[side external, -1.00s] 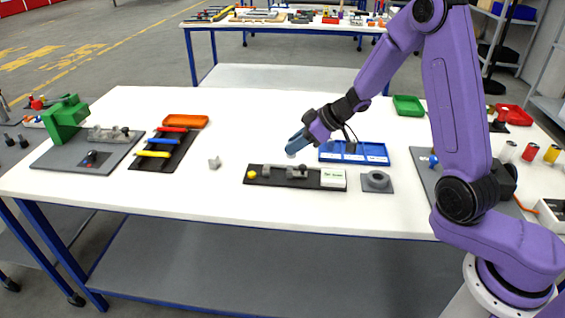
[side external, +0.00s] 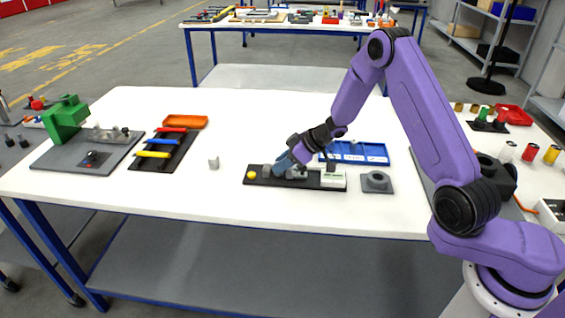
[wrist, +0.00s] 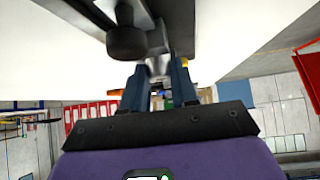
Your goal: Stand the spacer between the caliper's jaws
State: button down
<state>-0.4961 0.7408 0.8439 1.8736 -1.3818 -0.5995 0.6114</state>
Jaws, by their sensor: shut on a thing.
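The caliper looks to be the grey fixture (side external: 298,174) on a dark base board near the table's front. A small grey block (side external: 213,162), possibly the spacer, stands alone on the white table left of that board. My gripper (side external: 279,171) is low over the middle of the board, tilted down to the left. In the wrist view, its dark blue fingers (wrist: 158,78) are shut on a grey piece (wrist: 156,64) close to the fixture's grey bar. I cannot tell whether this piece belongs to the caliper. A dark round knob (wrist: 126,42) is beside the fingers.
A yellow ball (side external: 251,175) is at the board's left end and a white labelled box (side external: 333,180) at its right. A blue tray (side external: 365,153) lies behind; a grey ring block (side external: 376,180) is to the right. The white table is clear around the small grey block.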

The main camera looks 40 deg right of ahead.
jog(key=shift+f, duration=0.1)
jog(key=c, duration=0.9)
grip_release()
jog(key=shift+o, duration=0.2)
jog(key=shift+s+d+r, duration=0.1)
jog(key=shift+d+r, duration=0.1)
jog(key=shift+r, duration=0.15)
jog(key=v, duration=1.1)
jog(key=shift+s, duration=0.2)
jog(key=shift+r, duration=0.2)
